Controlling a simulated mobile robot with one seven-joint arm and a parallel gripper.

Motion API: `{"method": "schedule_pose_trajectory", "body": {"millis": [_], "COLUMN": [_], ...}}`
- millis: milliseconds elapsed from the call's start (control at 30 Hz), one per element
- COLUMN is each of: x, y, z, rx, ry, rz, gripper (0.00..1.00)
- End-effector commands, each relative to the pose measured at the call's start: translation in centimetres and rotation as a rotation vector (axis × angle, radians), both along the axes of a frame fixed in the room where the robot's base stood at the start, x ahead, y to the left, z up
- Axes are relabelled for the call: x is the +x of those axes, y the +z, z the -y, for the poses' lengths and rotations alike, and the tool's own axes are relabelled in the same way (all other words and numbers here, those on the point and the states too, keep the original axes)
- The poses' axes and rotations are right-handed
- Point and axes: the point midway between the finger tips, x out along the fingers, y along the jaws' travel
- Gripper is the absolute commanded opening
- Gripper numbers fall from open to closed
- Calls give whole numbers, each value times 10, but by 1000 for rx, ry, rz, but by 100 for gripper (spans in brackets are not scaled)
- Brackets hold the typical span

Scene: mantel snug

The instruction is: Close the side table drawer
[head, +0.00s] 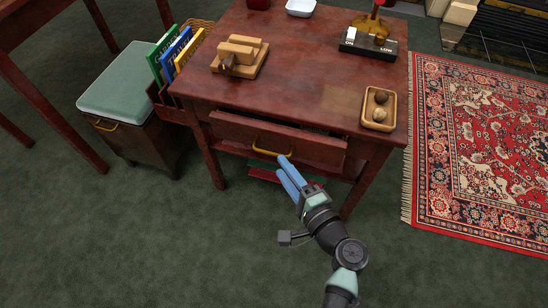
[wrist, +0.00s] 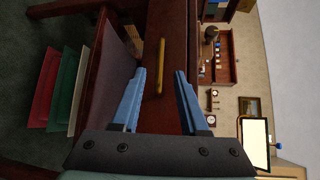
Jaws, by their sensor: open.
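The side table (head: 305,75) is dark red-brown wood. Its drawer (head: 275,138) stands partly out at the front, with a gap behind its top edge. A curved brass handle (head: 270,150) is on the drawer front. My gripper (head: 285,170) has blue fingers and is just in front of the drawer, near the right end of the handle. In the wrist view the fingers of my gripper (wrist: 158,95) are apart with nothing between them, and the handle (wrist: 160,67) appears ahead between them. I cannot tell whether a fingertip touches the drawer.
On the tabletop are a wooden block holder (head: 240,57), a small tray (head: 378,108) with round items, and a lamp base (head: 368,42). A cushioned box stool (head: 130,90) and a rack of books (head: 172,50) stand left. A patterned rug (head: 480,140) lies right. Green carpet in front is clear.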

Motion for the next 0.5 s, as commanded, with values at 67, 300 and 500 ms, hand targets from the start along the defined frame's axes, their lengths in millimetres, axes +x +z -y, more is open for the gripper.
{"method": "schedule_pose_trajectory", "body": {"millis": [67, 300, 500], "x": [15, 41, 47], "y": [-5, -8, -8], "z": [-8, -22, -25], "rx": [-1, -2, -2], "ry": [4, 1, 1], "rz": [2, 0, 0], "gripper": [44, 44, 44]}}
